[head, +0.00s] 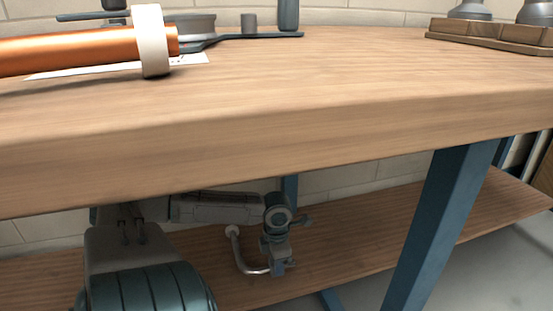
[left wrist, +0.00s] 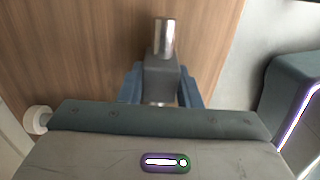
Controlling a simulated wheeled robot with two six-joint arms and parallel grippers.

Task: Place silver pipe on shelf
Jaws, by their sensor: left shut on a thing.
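The silver pipe (head: 240,257) is a thin, bent, shiny tube with a pale round end. My left gripper (head: 281,268) is shut on it under the tabletop, in front of or over the wooden lower shelf (head: 350,232). In the left wrist view, a shiny end of the silver pipe (left wrist: 164,38) sticks out beyond the left gripper (left wrist: 162,88), with the wood of the shelf (left wrist: 90,50) behind it. A pale round end shows at the left there. I cannot tell whether the pipe touches the shelf. My right gripper is not in view.
The thick wooden tabletop (head: 300,115) hangs over the shelf and my left arm. A blue table leg (head: 438,225) stands right of the gripper. An orange pipe (head: 80,52) with a white ring (head: 151,40) lies on top. The shelf looks bare between gripper and leg.

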